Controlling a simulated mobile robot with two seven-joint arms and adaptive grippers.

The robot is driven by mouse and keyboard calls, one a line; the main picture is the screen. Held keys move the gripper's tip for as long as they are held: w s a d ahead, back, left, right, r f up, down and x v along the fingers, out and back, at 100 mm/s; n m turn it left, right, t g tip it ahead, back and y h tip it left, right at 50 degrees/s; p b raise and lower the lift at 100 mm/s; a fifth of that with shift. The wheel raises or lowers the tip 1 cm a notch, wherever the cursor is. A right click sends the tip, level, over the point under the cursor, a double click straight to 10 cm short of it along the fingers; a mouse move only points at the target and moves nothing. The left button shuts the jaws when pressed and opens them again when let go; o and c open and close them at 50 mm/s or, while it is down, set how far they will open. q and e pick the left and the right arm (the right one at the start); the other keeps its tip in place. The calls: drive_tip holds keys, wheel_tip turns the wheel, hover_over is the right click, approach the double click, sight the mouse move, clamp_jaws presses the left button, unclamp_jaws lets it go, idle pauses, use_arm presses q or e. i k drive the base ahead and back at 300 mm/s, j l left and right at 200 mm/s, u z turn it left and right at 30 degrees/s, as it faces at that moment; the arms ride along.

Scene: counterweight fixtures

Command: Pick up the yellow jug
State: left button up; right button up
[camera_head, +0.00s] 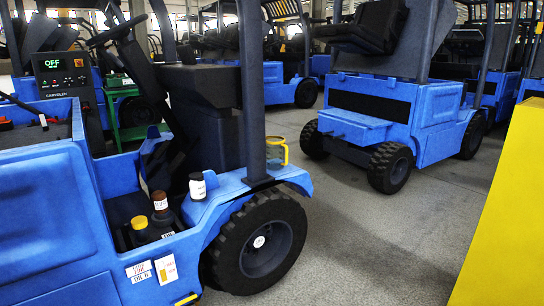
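A yellow-rimmed jug (277,151) with a yellow handle stands at the rear of the nearest blue forklift, just right of its dark upright post, which hides part of it. It is small, and its body is hard to make out; I cannot tell whether it rests on the fender or on something behind it. Neither of my grippers is in the head view.
The blue forklift (50,215) fills the left. A yellow block (510,220) stands at right. Grey floor (370,240) is clear between; more forklifts stand behind.

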sight(275, 145)
drive_tip(key=i+l+u, duration=0.4)
drive_tip(key=i+l, duration=0.2)
drive_tip(key=i+l+u, duration=0.2)
drive_tip(key=i+l, duration=0.15)
drive_tip(key=i+l+u, duration=0.2)
drive_tip(key=i+l, duration=0.15)
drive_tip(key=i+l+u, duration=0.25)
drive_tip(key=l, duration=0.3)
drive_tip(key=i+l+u, duration=0.2)
drive_tip(key=l, duration=0.3)
